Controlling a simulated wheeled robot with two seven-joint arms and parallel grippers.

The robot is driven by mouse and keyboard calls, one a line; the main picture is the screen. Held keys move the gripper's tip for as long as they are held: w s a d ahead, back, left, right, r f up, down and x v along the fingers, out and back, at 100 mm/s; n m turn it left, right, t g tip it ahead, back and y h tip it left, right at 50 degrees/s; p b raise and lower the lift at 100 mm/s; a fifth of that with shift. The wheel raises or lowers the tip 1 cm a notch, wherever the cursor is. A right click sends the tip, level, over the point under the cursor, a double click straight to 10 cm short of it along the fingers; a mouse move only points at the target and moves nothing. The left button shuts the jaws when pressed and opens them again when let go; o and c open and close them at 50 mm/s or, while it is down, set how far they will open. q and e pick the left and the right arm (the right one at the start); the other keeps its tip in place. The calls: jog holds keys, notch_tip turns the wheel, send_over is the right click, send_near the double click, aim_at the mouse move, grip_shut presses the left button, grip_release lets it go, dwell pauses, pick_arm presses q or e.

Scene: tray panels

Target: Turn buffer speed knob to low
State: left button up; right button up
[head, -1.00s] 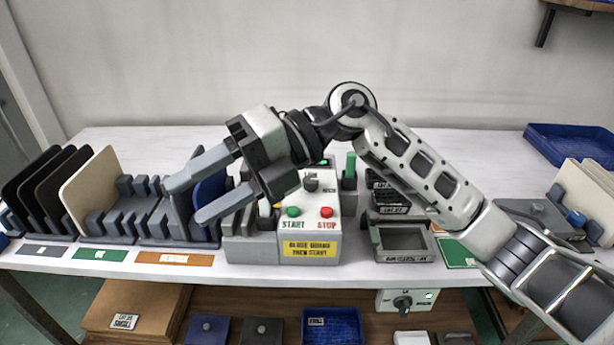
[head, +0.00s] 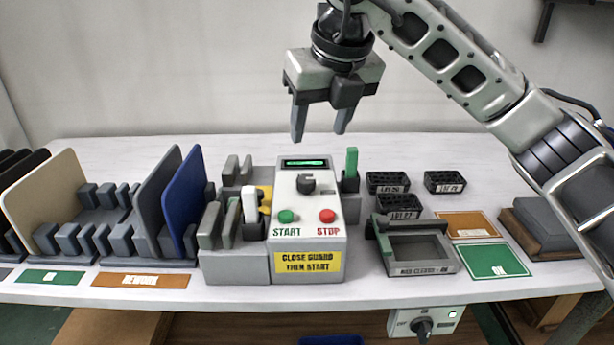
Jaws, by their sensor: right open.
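A dark knob (head: 306,183) is on the sloped top of the white control box (head: 335,235), below a small green-lit display (head: 306,163). The text around the knob is too small to read, so I cannot tell its setting. Below the knob are a green START button (head: 286,216) and a red STOP button (head: 327,216). My right gripper (head: 319,135) is open and empty. Its fingers point down in front of the wall, above the display in the picture and apart from the knob. My left gripper is not in view.
Blue and grey panels stand in a slotted rack (head: 150,240) at the left. A green post (head: 351,163) rises beside the box. Black trays (head: 388,182) and a grey cleaning tray (head: 420,250) are at the right. Another knob (head: 424,328) is below the table edge.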

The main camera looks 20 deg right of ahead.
aim_at(306, 179)
jog(key=x, duration=1.2)
jog(key=shift+a, duration=0.1)
jog(key=shift+c, duration=0.3)
jog(key=c, duration=0.9)
